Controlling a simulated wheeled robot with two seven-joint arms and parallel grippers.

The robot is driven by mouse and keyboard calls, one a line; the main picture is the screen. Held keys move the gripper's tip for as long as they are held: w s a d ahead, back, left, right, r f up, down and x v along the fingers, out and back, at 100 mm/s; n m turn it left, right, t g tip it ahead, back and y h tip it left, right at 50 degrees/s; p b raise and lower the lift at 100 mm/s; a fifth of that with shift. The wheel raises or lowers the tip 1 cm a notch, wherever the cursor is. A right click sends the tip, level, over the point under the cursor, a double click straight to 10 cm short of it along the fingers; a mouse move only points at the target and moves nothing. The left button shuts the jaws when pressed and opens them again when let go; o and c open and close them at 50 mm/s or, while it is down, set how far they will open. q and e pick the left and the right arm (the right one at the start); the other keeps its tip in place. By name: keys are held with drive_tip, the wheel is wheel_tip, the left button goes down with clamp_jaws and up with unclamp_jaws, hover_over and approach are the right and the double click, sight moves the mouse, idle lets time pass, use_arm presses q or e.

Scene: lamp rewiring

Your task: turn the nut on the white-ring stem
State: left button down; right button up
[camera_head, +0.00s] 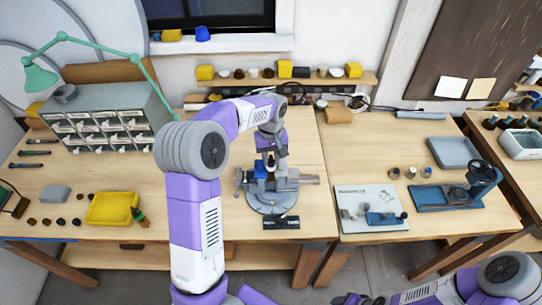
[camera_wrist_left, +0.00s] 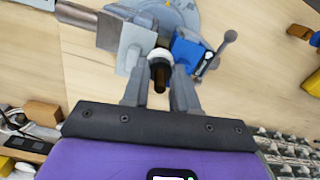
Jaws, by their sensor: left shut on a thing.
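The white-ring stem shows in the left wrist view with its white ring (camera_wrist_left: 160,54) between the grey jaw and the blue block of the vise (camera_wrist_left: 137,37). A dark, brownish piece (camera_wrist_left: 160,76), seemingly the nut end, stands out from the ring towards my gripper. My left gripper (camera_wrist_left: 161,92) has its two fingers on either side of this piece, shut on it. In the head view the left gripper (camera_head: 270,160) points down at the vise (camera_head: 272,199); the stem is too small and covered to make out there. My right gripper (camera_head: 358,299) is partly in view at the bottom edge, apart from the table.
A yellow tray (camera_head: 111,209) and a drawer cabinet (camera_head: 110,122) stand on the left. A small dark plate (camera_head: 281,222) lies in front of the vise. A pale mat (camera_head: 367,207) with small parts and a blue fixture (camera_head: 445,196) are on the right.

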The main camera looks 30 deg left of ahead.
use_arm(q)
drive_tip(key=m, duration=0.2)
drive_tip(key=m+p, duration=0.1)
drive_tip(key=m, duration=0.2)
drive_tip(key=shift+w+r+m, duration=0.1)
drive_tip(key=shift+r+m, duration=0.1)
drive_tip(key=shift+m, duration=0.1)
drive_tip(key=m, duration=0.5)
drive_tip(key=shift+m+p, duration=0.3)
drive_tip(key=shift+p, duration=0.1)
drive_tip(key=m+p, duration=0.1)
drive_tip(key=m, duration=0.9)
drive_tip(key=shift+p, duration=0.4)
drive_tip(key=shift+m, duration=0.3)
drive_tip(key=c, duration=0.9)
unclamp_jaws()
drive_tip(key=shift+o, duration=0.2)
drive_tip(key=shift+f, duration=0.1)
